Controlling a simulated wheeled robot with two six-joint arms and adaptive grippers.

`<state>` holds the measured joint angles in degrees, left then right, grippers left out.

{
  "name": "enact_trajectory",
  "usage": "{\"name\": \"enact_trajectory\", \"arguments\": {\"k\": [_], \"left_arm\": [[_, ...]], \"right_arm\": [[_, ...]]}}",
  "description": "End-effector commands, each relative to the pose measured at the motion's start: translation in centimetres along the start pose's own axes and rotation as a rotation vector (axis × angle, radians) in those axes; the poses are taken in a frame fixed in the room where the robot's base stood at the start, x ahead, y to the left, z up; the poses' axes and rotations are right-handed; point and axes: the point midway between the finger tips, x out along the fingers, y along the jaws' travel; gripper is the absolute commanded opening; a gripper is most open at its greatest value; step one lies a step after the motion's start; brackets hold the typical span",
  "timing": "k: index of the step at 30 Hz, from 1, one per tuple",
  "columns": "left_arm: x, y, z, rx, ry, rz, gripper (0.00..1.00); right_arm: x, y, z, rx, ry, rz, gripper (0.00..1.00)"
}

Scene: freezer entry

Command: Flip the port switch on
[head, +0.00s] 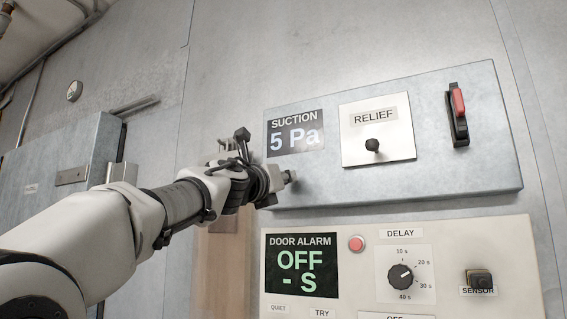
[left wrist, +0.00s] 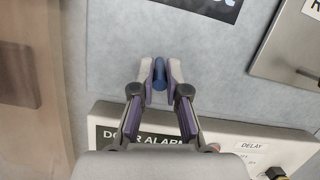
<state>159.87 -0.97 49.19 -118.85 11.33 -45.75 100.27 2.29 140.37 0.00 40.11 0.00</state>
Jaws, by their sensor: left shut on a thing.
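My left gripper (head: 287,179) reaches to the lower left part of the grey suction panel (head: 440,177). In the left wrist view the left gripper (left wrist: 159,68) has its two fingers shut on a small blue lever (left wrist: 159,80), one finger on each side. The blue lever stands out from the grey panel face; no label for it shows, so I cannot read whether it is the port switch. In the head view it is hidden by the gripper. My right gripper is not in view.
On the same panel are a suction display (head: 295,135) reading 5 Pa, a relief plate (head: 395,155) with a dark toggle (head: 372,145), and a red-handled switch (head: 458,102). Below is the cream door alarm panel (head: 345,270) with a red button (head: 356,243) and a delay dial (head: 400,275).

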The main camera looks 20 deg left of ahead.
Motion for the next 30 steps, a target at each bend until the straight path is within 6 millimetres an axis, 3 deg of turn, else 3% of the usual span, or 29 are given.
{"name": "enact_trajectory", "arguments": {"k": [1, 4, 12, 23, 24, 26, 30], "left_arm": [[0.39, -0.45, 1.61, 0.003, 0.039, 0.004, 0.00], [0.31, -0.48, 1.18, 0.005, 0.102, 0.011, 0.00], [0.21, -0.47, 0.95, 0.004, 0.222, 0.033, 0.00], [0.18, -0.20, 0.70, 0.001, 0.245, 0.050, 0.00], [0.18, -0.19, 0.68, 0.001, 0.246, 0.050, 0.17], [0.19, -0.19, 0.68, 0.001, 0.245, 0.050, 0.38], [0.16, -0.19, 0.80, 0.001, 0.243, 0.049, 0.40]], "right_arm": [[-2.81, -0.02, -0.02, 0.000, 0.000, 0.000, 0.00], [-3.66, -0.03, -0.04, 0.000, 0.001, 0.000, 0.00], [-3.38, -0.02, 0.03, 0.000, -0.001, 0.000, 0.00], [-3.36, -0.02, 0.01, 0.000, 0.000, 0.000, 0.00], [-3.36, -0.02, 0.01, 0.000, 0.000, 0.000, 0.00], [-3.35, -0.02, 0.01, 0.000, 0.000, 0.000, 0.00], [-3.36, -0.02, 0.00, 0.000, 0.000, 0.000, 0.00]]}}
